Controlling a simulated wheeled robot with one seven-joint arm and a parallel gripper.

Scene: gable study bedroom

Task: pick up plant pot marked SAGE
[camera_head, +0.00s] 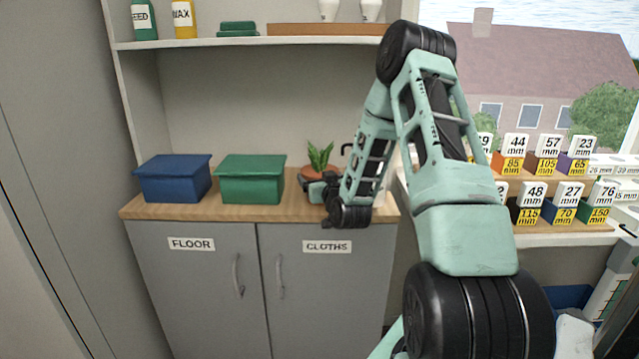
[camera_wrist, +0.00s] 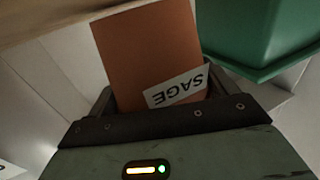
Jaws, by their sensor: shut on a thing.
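The plant pot marked SAGE (camera_wrist: 145,50) is terracotta-coloured, with a white label reading SAGE, upside down in the wrist view. In the head view the pot (camera_head: 307,172) holds a green leafy plant (camera_head: 319,155) and is at the right part of the cabinet top. My gripper (camera_wrist: 165,95) is shut on the pot, with a jaw at each side of it. In the head view my gripper (camera_head: 318,187) partly covers the pot, and I cannot tell whether the pot touches the cabinet top.
A green lidded box (camera_head: 251,180) stands close left of the pot, with a blue lidded box (camera_head: 174,179) further left. The wooden cabinet top (camera_head: 230,209) lies below a shelf (camera_head: 250,41). Numbered boxes (camera_head: 530,205) stand at the right by the window.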

